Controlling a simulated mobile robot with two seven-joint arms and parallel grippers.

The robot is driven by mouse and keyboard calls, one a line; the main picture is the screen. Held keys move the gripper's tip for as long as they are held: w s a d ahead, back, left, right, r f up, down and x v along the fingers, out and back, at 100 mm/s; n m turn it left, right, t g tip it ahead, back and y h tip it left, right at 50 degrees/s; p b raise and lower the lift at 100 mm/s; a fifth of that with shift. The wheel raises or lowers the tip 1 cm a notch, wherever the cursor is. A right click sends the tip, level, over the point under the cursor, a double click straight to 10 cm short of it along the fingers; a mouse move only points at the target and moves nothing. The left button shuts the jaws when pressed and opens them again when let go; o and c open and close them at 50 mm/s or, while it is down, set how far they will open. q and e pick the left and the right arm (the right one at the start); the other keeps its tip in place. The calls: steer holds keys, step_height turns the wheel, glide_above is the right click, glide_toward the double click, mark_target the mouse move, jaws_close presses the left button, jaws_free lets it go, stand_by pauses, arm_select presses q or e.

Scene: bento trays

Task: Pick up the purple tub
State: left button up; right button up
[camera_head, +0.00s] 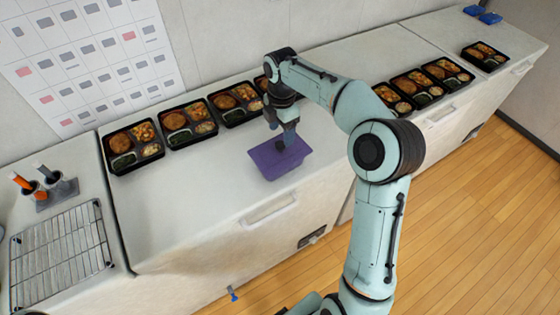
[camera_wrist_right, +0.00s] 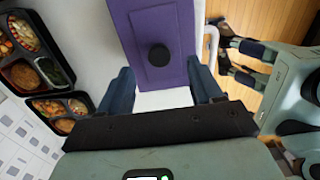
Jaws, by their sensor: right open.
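The purple tub (camera_head: 275,162) sits near the front edge of the middle white counter. Its flat top with a round black spot shows at the top of the right wrist view (camera_wrist_right: 150,20). My right gripper (camera_head: 288,138) points down over the tub's far right part. In the right wrist view its two dark blue fingers (camera_wrist_right: 163,88) are apart, beside the near end of the tub, with nothing clearly clamped. Contact with the tub cannot be told. Teal and dark parts at the right of the wrist view may be my left arm; its jaws are unclear.
Filled black bento trays (camera_head: 188,125) line the back of the counter, and more (camera_head: 418,87) stand to the right. A wire rack (camera_head: 60,255) and a utensil holder (camera_head: 58,192) are at left. Bare counter (camera_head: 180,210) lies left of the tub.

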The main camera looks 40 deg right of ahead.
mark_target(280, 144)
step_height(280, 144, down, 5)
steer(key=shift+a+f+b, duration=0.15)
steer(key=shift+b, duration=0.15)
steer(key=shift+w, duration=0.1)
jaws_close()
